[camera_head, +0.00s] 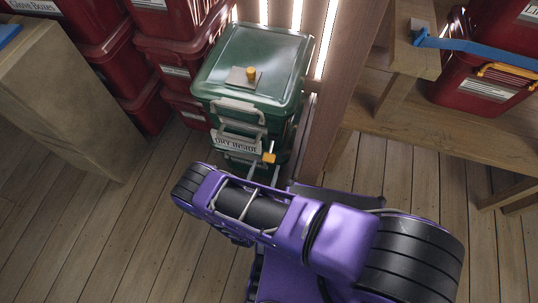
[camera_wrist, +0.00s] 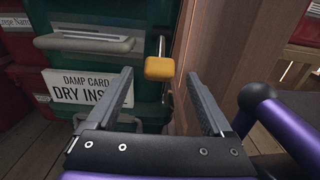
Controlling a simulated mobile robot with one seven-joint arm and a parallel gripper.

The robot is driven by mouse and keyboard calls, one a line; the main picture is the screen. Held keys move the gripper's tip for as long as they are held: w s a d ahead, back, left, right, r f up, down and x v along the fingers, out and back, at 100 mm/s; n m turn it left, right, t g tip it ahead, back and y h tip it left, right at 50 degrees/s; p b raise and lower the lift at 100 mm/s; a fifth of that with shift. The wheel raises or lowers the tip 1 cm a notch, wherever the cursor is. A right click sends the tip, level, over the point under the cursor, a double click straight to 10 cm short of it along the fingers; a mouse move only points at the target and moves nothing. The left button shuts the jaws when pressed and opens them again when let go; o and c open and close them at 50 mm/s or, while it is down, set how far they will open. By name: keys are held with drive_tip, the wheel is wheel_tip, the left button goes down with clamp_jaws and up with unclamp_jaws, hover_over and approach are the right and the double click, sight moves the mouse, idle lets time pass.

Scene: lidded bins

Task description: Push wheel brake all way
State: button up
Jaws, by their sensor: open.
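A green lidded bin (camera_head: 253,68) stands against the plank wall, with a label reading "DAMP CARD DRY INS..." (camera_wrist: 78,88) on its front in the wrist view. A yellow-ended lever (camera_head: 269,158), seemingly the wheel brake, sticks out at the bin's lower right front. In the wrist view the yellow end (camera_wrist: 160,68) sits on a metal stem, between and beyond my fingertips. My gripper (camera_wrist: 158,79) is open and empty, facing the lever; contact cannot be told. My purple arm hides the bin's base and any wheels in the head view.
A wooden post (camera_head: 341,85) rises close at the bin's right. Red bins (camera_head: 180,55) are stacked at its left. A wooden bench (camera_head: 455,110) stands at the right. Plank floor (camera_head: 150,210) is clear at the front left.

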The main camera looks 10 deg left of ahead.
sight(268, 160)
drive_tip(key=w, duration=0.5)
drive_tip(key=shift+w+d, duration=0.1)
drive_tip(key=shift+d, duration=0.1)
clamp_jaws()
